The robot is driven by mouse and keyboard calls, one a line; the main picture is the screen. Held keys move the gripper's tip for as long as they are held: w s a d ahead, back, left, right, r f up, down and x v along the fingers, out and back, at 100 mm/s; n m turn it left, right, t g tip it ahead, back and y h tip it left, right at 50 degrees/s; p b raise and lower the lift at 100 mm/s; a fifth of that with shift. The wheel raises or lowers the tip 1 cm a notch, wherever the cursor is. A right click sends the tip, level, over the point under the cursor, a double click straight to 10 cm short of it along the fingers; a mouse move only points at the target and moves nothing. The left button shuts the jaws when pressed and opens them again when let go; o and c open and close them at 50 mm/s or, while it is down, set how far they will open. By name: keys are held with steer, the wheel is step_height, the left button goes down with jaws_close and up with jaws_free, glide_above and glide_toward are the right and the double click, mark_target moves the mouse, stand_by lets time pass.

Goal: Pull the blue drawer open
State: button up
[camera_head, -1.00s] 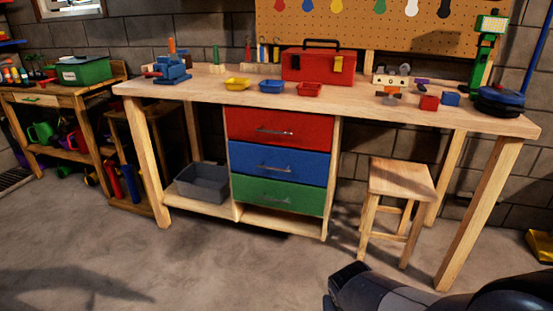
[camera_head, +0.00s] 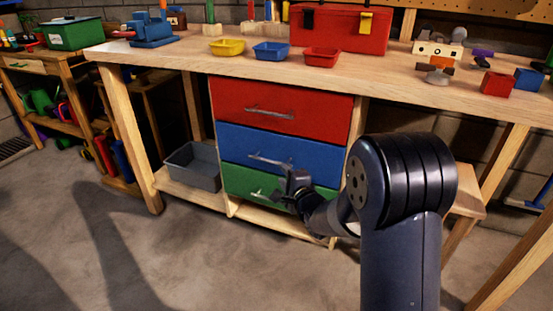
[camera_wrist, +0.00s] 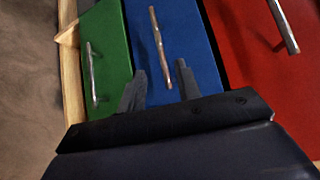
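The blue drawer (camera_head: 240,147) is the middle one of three in the workbench, and its front looks flush with the others. Its metal bar handle (camera_head: 268,161) runs across the front. In the wrist view the blue drawer (camera_wrist: 190,45) is at the centre, with its handle (camera_wrist: 159,48) upright in the picture. My gripper (camera_head: 285,187) is in front of the lower blue and upper green drawers. In the wrist view my gripper (camera_wrist: 159,80) is open, its two fingers apart on either side of the handle's near end. I cannot tell whether the fingers reach around the bar.
The red drawer (camera_head: 300,96) is above and the green drawer (camera_head: 236,184) below, each with a bar handle. A grey bin (camera_head: 192,168) sits on the shelf to the left. A stool (camera_head: 466,205) stands to the right, partly hidden by my arm. Floor in front is clear.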

mark_target(271, 162)
steer(key=b+x, duration=0.3)
steer(key=x, duration=0.7)
steer(key=shift+w+a, duration=0.1)
steer(key=shift+w, duration=0.1)
jaws_close()
stand_by(0.4)
